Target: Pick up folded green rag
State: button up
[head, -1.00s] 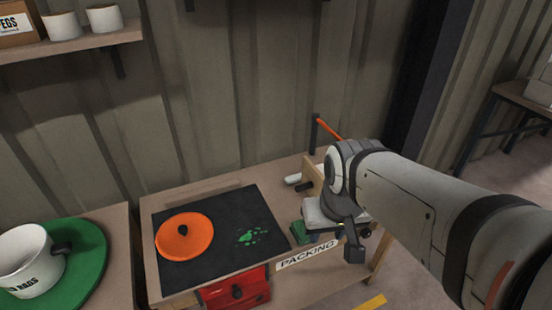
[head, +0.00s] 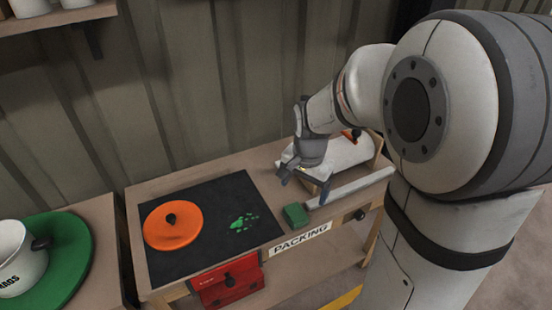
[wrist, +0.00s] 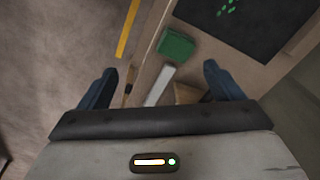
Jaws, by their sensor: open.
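The folded green rag (head: 295,215) lies on the wooden bench top, just right of the black mat and behind the PACKING label. It also shows in the wrist view (wrist: 175,45), beyond and between my fingertips. My gripper (head: 305,183) is open and empty. It hangs above the bench, a little behind and above the rag, not touching it. In the wrist view, my gripper's two blue-grey fingers (wrist: 160,85) stand wide apart.
The black mat (head: 200,262) holds an orange lid (head: 173,225) and green paint splatter (head: 243,222). A pale bar (head: 350,187) and a white roll (head: 340,152) lie right of the rag. A red box (head: 228,283) sits below the bench front. A green disc (head: 78,255) bears a white mug (head: 18,262) at left.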

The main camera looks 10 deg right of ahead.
aim_at(295, 213)
jog(key=shift+o, duration=0.6)
jog(key=w+f+m, duration=0.2)
jog(key=f, duration=0.1)
jog(key=w+f+m+b, duration=0.1)
jog(key=w+f+m, duration=0.1)
jog(key=w+f, duration=0.1)
jog(key=w+f+m+g, duration=0.1)
jog(key=w+f, duration=0.1)
jog(key=f, duration=0.3)
jog(key=shift+w+a+f+m+b, duration=0.15)
jog(key=shift+w+f+m+b, duration=0.15)
jog(key=shift+m, duration=0.1)
jog(key=f, duration=0.8)
jog(key=shift+s+d, duration=0.1)
jog(key=shift+d, duration=0.3)
jog(key=shift+c, duration=0.5)
jog(key=c, duration=0.9)
jog(key=shift+c, duration=0.2)
notch_tip(295, 213, up, 10)
